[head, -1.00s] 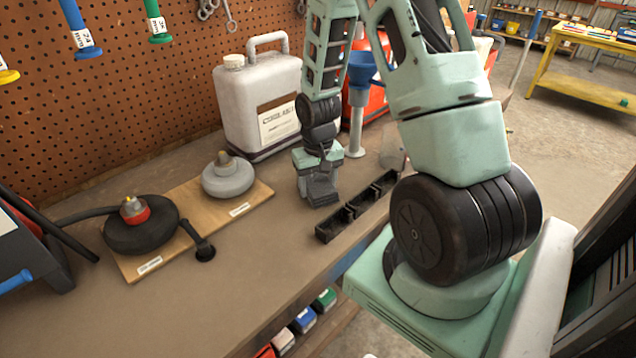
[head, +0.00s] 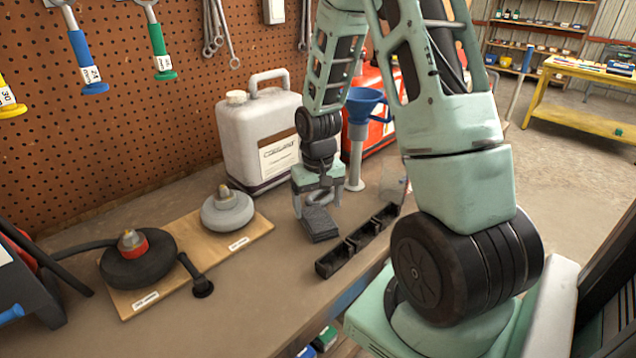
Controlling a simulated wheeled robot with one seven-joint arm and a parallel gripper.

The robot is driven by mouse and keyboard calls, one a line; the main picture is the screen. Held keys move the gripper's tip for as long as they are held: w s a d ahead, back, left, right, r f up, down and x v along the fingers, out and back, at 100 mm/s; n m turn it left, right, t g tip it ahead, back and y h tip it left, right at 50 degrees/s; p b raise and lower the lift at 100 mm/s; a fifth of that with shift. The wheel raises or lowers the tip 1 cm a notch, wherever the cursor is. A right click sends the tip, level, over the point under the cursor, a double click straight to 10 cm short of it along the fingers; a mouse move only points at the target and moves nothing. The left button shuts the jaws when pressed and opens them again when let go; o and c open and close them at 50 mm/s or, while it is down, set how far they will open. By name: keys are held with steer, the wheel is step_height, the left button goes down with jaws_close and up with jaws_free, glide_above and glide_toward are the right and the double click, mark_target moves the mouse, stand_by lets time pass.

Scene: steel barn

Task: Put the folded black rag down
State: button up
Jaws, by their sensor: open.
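The folded black rag (head: 320,224) lies flat on the brown bench top (head: 245,285), between the wooden board and the black divided tray. My gripper (head: 317,205) is just above and behind the rag, pointing down, with its fingers spread apart. One finger shows at the left of the rag's back edge and one at the right. The rag looks to be resting on the bench; whether a finger still touches it I cannot tell.
A black divided tray (head: 358,240) lies right of the rag near the bench edge. A white coolant jug (head: 258,135) and a blue funnel (head: 363,105) stand behind. A wooden board (head: 188,252) with two round fittings lies left. Bare bench is in front.

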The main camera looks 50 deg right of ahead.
mark_target(318, 217)
step_height(318, 217, up, 7)
steer(key=a+r+n, duration=0.3)
steer(key=a, duration=0.8)
steer(key=s+a+r+n, duration=0.1)
steer(key=s+a+n, duration=0.4)
steer(key=s+a, duration=0.3)
steer(key=s+a+r+n, duration=0.2)
steer(key=s+a+n, duration=0.3)
steer(key=s+a, duration=0.4)
steer(key=a, duration=0.5)
steer(key=shift+a+y, duration=0.15)
steer(key=shift+y, duration=0.15)
steer(key=shift+w, duration=0.1)
